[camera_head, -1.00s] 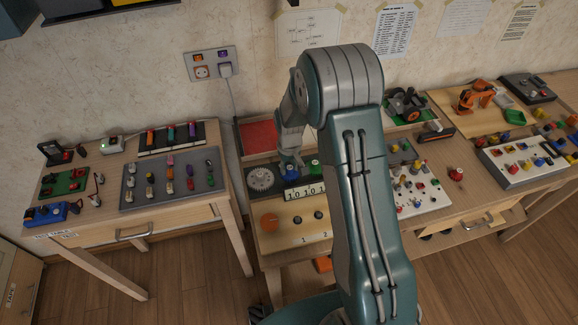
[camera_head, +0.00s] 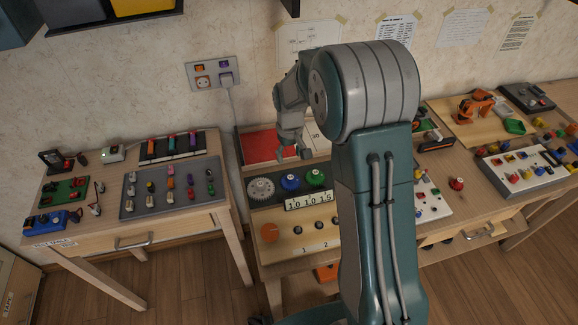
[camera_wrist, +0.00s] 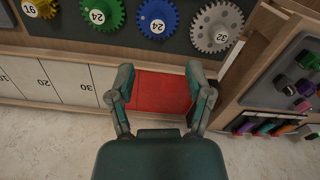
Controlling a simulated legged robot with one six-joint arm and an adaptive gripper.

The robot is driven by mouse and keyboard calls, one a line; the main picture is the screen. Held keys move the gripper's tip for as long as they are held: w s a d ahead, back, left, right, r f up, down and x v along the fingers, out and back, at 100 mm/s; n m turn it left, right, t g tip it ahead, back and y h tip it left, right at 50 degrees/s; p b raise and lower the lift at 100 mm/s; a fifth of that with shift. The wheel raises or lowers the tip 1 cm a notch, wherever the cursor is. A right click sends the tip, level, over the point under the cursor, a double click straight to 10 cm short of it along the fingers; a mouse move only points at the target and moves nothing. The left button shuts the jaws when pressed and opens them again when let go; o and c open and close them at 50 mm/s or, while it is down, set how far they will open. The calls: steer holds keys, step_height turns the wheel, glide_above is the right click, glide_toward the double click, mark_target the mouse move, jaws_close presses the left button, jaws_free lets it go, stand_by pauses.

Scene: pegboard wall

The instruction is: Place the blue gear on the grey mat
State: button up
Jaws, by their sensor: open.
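In the wrist view the blue gear (camera_wrist: 157,18), marked 24, is at the top, between the green gear (camera_wrist: 102,14) and the larger grey gear (camera_wrist: 216,27). My gripper (camera_head: 295,154) is behind the row of gears, near the red panel. In the wrist view my gripper (camera_wrist: 160,72) is open and empty, its fingers apart from the blue gear, with the red panel between them.
The red panel (camera_head: 262,146) and a white numbered strip (camera_wrist: 58,83) lie along the wall side. A number plate (camera_head: 308,201) stands in front of the gears. A side table with a grey tray (camera_head: 150,206) is at left. My arm hides part of the bench.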

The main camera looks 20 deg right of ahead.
steer(key=s+r+m+t, duration=0.1)
steer(key=s+r, duration=0.5)
steer(key=r, duration=0.3)
steer(key=s+r+t, duration=0.2)
steer(key=s+r, duration=0.4)
steer(key=r, duration=0.2)
steer(key=s+r+m+t, duration=0.1)
steer(key=s+r, duration=0.3)
steer(key=s, duration=1.1)
steer(key=shift+s+m+t, duration=0.25)
steer(key=shift+m+t, duration=0.05)
steer(key=shift+t, duration=0.5)
